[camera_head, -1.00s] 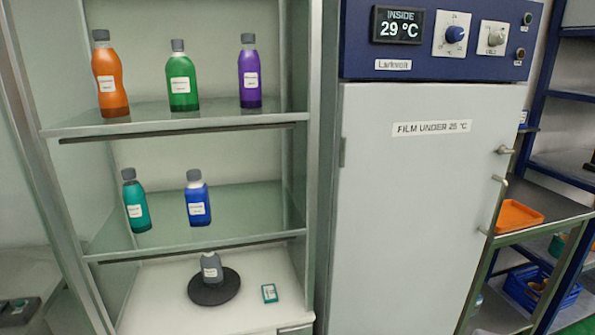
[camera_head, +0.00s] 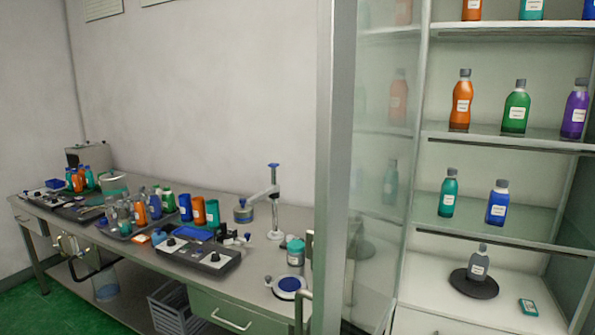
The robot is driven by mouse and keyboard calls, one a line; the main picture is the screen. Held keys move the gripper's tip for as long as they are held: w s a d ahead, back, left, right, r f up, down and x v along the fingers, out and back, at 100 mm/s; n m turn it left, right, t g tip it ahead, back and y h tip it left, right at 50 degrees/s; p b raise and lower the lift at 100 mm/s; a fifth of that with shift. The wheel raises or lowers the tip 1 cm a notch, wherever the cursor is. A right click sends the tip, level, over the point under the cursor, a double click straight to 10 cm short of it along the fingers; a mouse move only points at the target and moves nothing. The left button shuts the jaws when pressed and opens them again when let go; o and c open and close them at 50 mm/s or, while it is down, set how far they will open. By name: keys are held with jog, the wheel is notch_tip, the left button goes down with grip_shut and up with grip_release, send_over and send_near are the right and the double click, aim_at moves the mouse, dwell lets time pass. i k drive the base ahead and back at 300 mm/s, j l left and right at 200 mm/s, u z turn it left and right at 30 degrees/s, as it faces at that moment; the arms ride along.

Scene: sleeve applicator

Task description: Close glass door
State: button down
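The glass door (camera_head: 380,160) stands open at the left side of the glass cabinet. It is seen at a steep angle, and its wide metal edge frame (camera_head: 337,120) points toward me. Bottles show faintly in its glass. A metal handle (camera_head: 304,285) shows at the left of this edge, low in the picture. The cabinet's front is uncovered, with bottles on its glass shelves (camera_head: 480,218). My gripper is not in view, so its state and place do not show.
A long workbench (camera_head: 110,235) with bottles, trays and instruments runs along the wall on the left, behind the door. A grey bottle (camera_head: 479,262) on a dark round disc (camera_head: 457,280) and a teal box (camera_head: 528,307) sit inside the cabinet's bottom.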

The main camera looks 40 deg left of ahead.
aim_at(337, 21)
jog(key=k+j, duration=0.1)
jog(key=j, duration=1.95)
